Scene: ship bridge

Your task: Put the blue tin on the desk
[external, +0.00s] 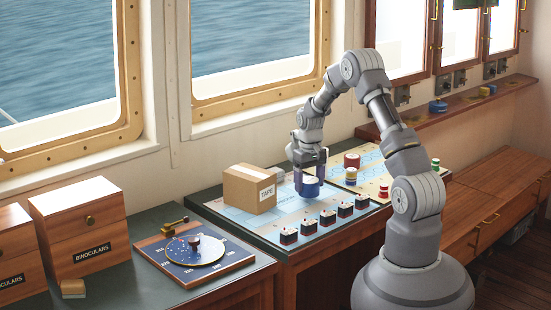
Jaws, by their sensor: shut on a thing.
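The blue tin (308,187) is a short round tin with a pale label or top. It is at the chart-covered desk (262,227), right of the cardboard box. My gripper (309,177) points down and is shut on the blue tin. The tin's upper part is partly hidden by the fingers. I cannot tell whether its underside touches the desk top.
A cardboard box labelled TAPE (250,188) stands close on the left. Several small dark blocks (325,217) line the desk's front. A wall shelf (460,107) holds small items.

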